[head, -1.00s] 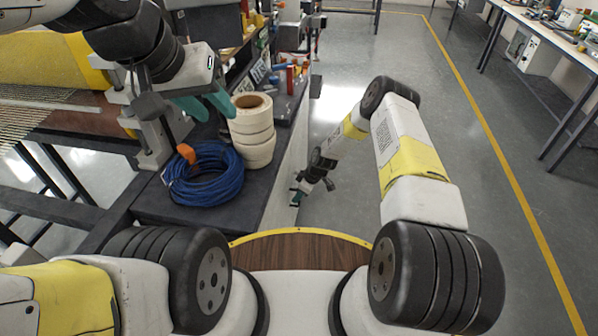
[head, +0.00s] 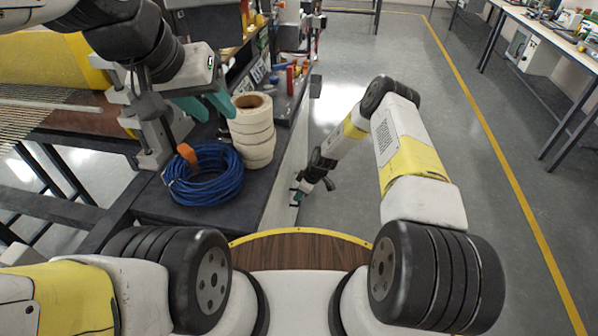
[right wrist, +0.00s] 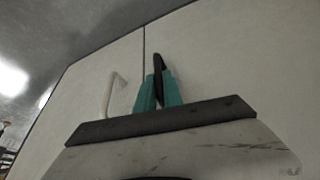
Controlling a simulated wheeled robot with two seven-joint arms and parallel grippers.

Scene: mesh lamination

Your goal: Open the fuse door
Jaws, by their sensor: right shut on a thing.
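A pale cabinet side fills much of the right wrist view, with a thin vertical seam between two panels. The panel right of the seam looks like the fuse door (right wrist: 220,55). A dark handle (right wrist: 158,64) stands out near the seam, between the teal fingers of my right gripper (right wrist: 158,86), which is shut on it. The head view shows my right gripper (head: 298,196) small and low against the cabinet's side. My left gripper (head: 205,105) is above the bench, left of the tape rolls, with its teal fingers apart and nothing seen between them.
A pale handle (right wrist: 114,92) is left of the seam. A blue cable coil (head: 205,180) and stacked cream tape rolls (head: 252,132) sit on the dark bench. Open grey floor (head: 455,180) lies to the right, with another bench (head: 560,50) beyond.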

